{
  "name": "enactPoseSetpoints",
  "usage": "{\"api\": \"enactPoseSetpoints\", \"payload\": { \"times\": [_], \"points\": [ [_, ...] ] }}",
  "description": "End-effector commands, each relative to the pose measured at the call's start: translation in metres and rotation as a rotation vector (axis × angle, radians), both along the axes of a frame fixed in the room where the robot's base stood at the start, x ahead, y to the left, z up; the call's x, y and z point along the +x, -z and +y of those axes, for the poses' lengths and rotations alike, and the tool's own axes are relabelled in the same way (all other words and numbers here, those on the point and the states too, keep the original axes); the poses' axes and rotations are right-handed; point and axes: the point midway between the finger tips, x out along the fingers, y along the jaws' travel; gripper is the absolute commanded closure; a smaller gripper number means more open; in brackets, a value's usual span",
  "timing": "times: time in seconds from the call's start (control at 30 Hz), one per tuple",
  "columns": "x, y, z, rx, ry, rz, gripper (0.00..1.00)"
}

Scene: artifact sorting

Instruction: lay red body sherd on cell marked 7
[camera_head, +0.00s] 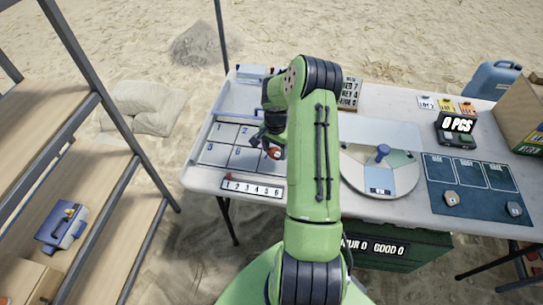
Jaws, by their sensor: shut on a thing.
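My gripper (271,148) is over the right part of a pale grid board (217,153) with numbered cells, on the left of the table. It is shut on a small red piece, the red body sherd (275,153), which shows at its fingertips. I cannot tell whether the sherd touches the board. Cells marked 1 and 2 show in the board's back row. The mark 7 on the board is not readable; my gripper and arm cover the right-hand cells.
A strip numbered 1 to 6 (253,188) lies at the table's front edge. A lettered sign (350,94) stands behind my arm.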

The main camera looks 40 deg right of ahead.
Motion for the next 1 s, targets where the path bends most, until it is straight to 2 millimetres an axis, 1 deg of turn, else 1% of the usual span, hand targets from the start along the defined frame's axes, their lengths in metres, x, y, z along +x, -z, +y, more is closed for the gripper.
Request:
{"api": "enactPoseSetpoints", "payload": {
  "times": [0.13, 0.2, 0.27, 0.47, 0.6, 0.63, 0.67, 0.7, 0.93, 1.0],
  "points": [
    [0.001, 0.021, 0.001, 0.001, -0.002, -0.001, 0.66],
    [0.001, 0.035, 0.001, 0.001, -0.003, -0.001, 0.66],
    [0.001, 0.043, 0.001, 0.001, -0.003, -0.002, 0.66],
    [0.001, 0.043, 0.0, -0.002, -0.004, -0.004, 0.66],
    [0.001, 0.048, 0.0, -0.001, -0.004, -0.002, 0.66],
    [0.001, 0.047, 0.0, -0.001, -0.004, -0.002, 0.32],
    [0.001, 0.046, 0.0, -0.001, -0.004, -0.002, 0.28],
    [0.001, 0.046, 0.0, -0.001, -0.004, -0.002, 0.26],
    [0.001, 0.045, 0.0, -0.001, -0.004, -0.002, 0.26],
    [0.001, 0.041, 0.0, -0.001, -0.004, -0.002, 0.26]
  ]
}}
